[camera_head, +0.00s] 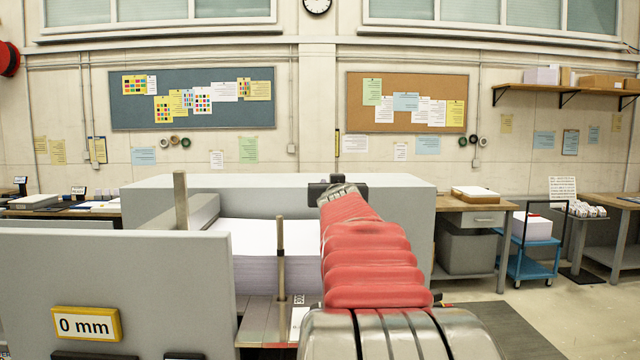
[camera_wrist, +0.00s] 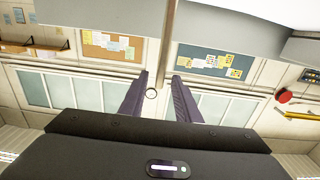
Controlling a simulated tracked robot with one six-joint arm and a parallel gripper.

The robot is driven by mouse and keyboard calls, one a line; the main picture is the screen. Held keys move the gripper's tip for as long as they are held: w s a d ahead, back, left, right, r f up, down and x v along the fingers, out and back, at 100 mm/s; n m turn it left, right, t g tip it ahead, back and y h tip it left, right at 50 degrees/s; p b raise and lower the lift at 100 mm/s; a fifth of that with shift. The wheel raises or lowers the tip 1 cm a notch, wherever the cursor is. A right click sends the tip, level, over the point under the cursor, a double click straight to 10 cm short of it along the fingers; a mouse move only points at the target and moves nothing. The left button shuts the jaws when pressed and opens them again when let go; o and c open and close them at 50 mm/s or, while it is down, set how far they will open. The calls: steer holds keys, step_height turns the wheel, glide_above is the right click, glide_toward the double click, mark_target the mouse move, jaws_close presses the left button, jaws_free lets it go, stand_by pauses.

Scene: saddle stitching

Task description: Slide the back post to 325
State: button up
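A tall grey-brown post (camera_head: 181,200) stands at the left of the white paper stack (camera_head: 262,240). I cannot tell which is the back post. A yellow-framed display (camera_head: 86,324) reads "0 mm". My gripper (camera_head: 337,190) is at the end of my red arm, right of both posts in the picture, in front of the grey housing. In the wrist view my gripper (camera_wrist: 160,76) has its two dark fingers apart. A narrow upright strip shows between them; I cannot tell if it is a post or the wall's pillar.
A grey panel (camera_head: 120,275) stands at the front left and a grey housing (camera_head: 405,195) behind the stack. A wooden bench (camera_head: 485,205) and a blue cart (camera_head: 530,255) are on the right. Open floor (camera_head: 580,315) shows at the lower right.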

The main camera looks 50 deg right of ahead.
steer(key=shift+x, duration=2.75)
jaws_close()
